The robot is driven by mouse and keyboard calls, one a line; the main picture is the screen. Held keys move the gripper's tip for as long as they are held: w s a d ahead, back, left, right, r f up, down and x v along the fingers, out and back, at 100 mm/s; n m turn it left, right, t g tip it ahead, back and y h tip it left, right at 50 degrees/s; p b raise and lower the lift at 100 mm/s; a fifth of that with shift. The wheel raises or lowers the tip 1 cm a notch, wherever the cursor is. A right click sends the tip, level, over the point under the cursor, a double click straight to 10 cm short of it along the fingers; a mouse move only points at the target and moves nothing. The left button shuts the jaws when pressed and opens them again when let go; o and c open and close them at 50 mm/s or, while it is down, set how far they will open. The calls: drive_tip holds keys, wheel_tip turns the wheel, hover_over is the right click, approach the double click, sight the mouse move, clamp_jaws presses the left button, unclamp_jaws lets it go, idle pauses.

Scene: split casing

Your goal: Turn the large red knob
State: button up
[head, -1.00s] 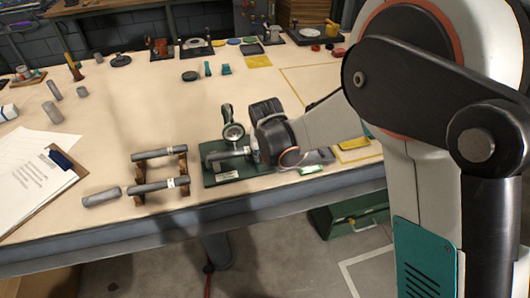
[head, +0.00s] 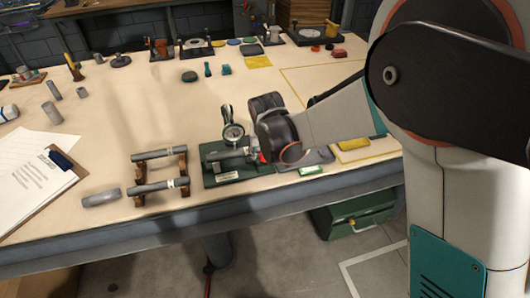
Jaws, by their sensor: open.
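My gripper (head: 258,145) is at the green-based fixture (head: 213,177) near the table's front edge, at its right end. A round dial gauge (head: 233,133) stands on the fixture, and a grey cylinder lies along it, pointing toward my gripper. A small red patch (head: 262,157) shows right at my gripper; I cannot tell whether it is the large red knob. My wrist hides most of that end of the fixture. The fingers are open, but their tips are too small and dark to see whether they touch anything.
A wooden rack (head: 183,165) with grey bars stands left of the fixture, with a loose cylinder (head: 101,197) and a clipboard (head: 42,180) further left. A grey tray (head: 318,157) and a green item (head: 311,170) lie close on the right.

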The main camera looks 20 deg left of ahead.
drive_tip(key=v, duration=0.9)
drive_tip(key=shift+r, duration=0.2)
drive_tip(key=shift+s, duration=0.1)
